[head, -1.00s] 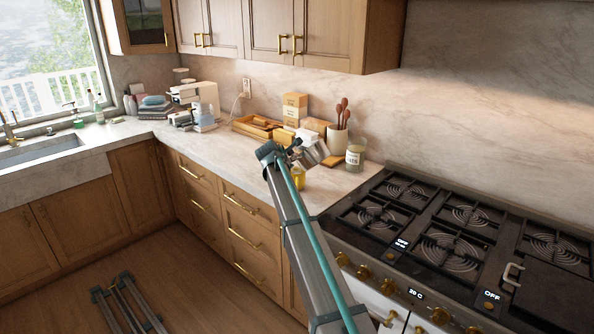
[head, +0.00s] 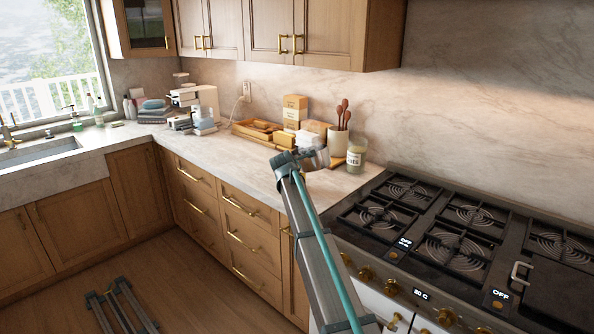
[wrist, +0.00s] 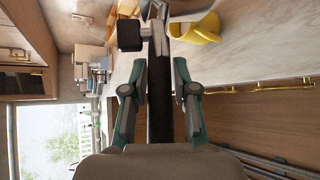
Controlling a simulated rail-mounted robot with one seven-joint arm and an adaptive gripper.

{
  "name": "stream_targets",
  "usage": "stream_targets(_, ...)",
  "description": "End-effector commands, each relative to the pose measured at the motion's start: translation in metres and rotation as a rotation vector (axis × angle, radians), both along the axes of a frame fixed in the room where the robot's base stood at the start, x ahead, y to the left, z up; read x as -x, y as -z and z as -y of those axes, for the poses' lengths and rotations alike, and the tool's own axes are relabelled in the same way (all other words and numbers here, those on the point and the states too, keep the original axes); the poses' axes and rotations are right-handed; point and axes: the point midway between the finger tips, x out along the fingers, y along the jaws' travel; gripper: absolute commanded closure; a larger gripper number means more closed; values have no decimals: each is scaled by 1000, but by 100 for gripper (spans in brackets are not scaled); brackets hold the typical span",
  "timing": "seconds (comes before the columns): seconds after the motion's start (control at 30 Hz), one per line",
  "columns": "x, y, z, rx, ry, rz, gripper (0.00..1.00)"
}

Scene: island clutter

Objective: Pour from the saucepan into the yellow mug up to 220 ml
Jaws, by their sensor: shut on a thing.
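My gripper (wrist: 159,78) is shut on the black handle of the saucepan (wrist: 160,110). In the head view the metal saucepan (head: 318,158) is held out beyond my gripper (head: 292,157), over the counter just left of the stove. Its exact tilt and its contents cannot be made out. The yellow mug (wrist: 197,28) stands on the counter near the top of the wrist view, just right of the saucepan's end.
A glass jar (head: 355,156), a crock of wooden spoons (head: 339,141), boxes (head: 295,110) and a wooden tray (head: 256,129) stand behind the saucepan. The stove (head: 465,235) lies to the right. The counter (head: 235,160) to the left has free room.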

Motion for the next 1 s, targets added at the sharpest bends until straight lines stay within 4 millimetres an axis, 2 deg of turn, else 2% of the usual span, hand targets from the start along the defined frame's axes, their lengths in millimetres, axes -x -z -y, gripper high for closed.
stream_targets(0.33,0,1,0,-13,-3,19,100)
stream_targets(0.67,2,16,2,-178,-3,148,100)
stream_targets(1.0,2,13,3,-263,-3,215,100)
